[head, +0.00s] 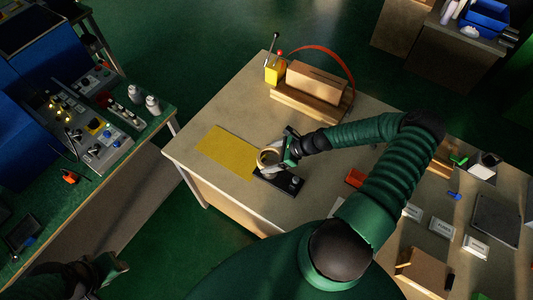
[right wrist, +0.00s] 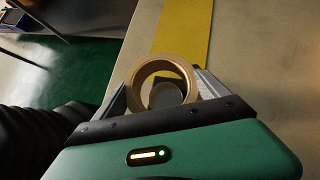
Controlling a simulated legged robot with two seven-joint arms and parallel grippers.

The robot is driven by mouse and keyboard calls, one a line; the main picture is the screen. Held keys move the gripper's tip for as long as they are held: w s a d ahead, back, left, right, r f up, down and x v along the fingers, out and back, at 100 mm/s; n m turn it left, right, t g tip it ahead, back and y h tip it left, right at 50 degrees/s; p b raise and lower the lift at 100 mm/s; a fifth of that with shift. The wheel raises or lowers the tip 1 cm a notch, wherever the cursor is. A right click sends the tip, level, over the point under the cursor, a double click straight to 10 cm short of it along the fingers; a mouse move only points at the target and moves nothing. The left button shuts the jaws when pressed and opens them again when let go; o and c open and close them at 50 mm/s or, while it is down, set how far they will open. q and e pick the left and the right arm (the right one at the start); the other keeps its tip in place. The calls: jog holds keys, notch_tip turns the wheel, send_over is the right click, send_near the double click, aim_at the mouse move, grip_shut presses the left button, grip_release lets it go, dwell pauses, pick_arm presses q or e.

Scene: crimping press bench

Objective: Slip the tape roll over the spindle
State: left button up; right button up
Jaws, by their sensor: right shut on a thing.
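The tape roll (head: 268,157) is a tan ring. My right gripper (head: 279,154) is shut on it, near the yellow mat's right end. In the right wrist view the roll (right wrist: 138,82) sits between the two fingers, its hole facing the camera. A grey round shape (right wrist: 164,96) shows through the hole; I cannot tell whether it is the spindle's top or whether the roll is around it. A black base (head: 277,181) with a small pale knob lies just below the roll in the head view. My left gripper (head: 112,266) is dark and unclear at lower left.
The yellow mat (head: 226,150) lies flat on the bench. A press with a wooden block (head: 313,88) and red arch stands at the back. Small parts and a grey plate (head: 496,217) lie at right. Another bench with a control panel (head: 95,135) stands at left.

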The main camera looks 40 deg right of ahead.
aim_at(270, 164)
jog(key=shift+s+f+b, duration=0.1)
jog(key=shift+f+b, duration=1.05)
jog(key=shift+f, duration=0.2)
jog(key=shift+f+b, duration=0.5)
jog(key=shift+f, duration=0.5)
jog(key=o, duration=1.3)
jog(key=b+v, duration=0.1)
jog(key=v, duration=1.5)
jog(key=shift+d+r, duration=0.2)
jog(key=shift+r, duration=0.1)
